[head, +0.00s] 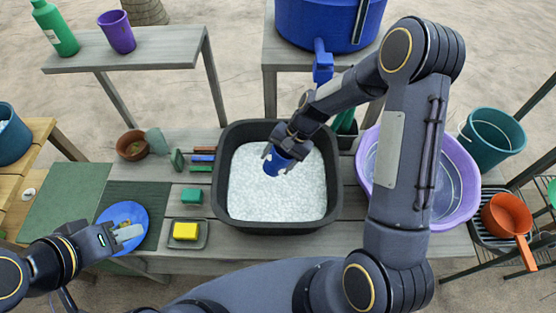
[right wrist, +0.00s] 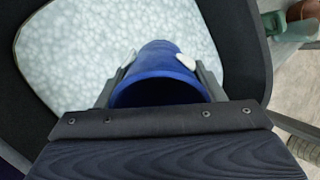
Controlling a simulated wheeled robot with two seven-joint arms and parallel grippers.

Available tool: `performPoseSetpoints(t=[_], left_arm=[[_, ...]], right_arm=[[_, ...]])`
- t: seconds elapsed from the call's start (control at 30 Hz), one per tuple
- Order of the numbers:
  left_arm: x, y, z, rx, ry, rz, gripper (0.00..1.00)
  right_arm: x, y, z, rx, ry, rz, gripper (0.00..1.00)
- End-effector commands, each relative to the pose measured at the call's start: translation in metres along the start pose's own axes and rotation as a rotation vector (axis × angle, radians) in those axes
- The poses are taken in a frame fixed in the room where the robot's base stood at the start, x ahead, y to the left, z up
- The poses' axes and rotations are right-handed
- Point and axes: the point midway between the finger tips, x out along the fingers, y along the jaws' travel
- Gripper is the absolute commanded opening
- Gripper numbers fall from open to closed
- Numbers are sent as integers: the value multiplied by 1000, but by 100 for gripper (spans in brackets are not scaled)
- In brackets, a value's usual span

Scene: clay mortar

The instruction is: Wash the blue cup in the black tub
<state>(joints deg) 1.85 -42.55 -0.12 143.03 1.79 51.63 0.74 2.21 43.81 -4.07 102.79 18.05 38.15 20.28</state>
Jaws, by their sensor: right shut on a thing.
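The blue cup (head: 275,163) is in my right gripper (head: 274,152), over the black tub (head: 277,225) in the head view. In the right wrist view the blue cup (right wrist: 164,70) sits between the two fingers, which are shut on it. The tub is full of white foam (head: 270,200). Whether the cup's lower end touches the foam I cannot tell. My left gripper (head: 130,232) is at a blue plate (head: 122,212) at the left of the table. Its fingers lie over the plate, and whether they grip it is unclear.
A yellow sponge (head: 185,231) in a small dish and a green block (head: 192,195) lie left of the tub. A purple basin (head: 455,180) stands right of it, partly behind my right arm. A terracotta pot (head: 132,145) stands at the back left.

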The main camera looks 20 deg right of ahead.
Motion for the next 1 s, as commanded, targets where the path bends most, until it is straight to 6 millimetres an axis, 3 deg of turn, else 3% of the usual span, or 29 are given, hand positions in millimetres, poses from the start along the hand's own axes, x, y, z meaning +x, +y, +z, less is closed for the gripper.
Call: performPoseSetpoints(t=[0.1,0.6,1.0], left_arm=[[-10,4,-5,0,0,0,36],[-14,6,-7,0,0,0,36],[-14,6,-7,0,0,0,36]], right_arm=[[-14,-6,6,-1,0,0,39],[-53,-21,20,-2,2,-1,39],[-58,-22,22,-1,0,0,39]])
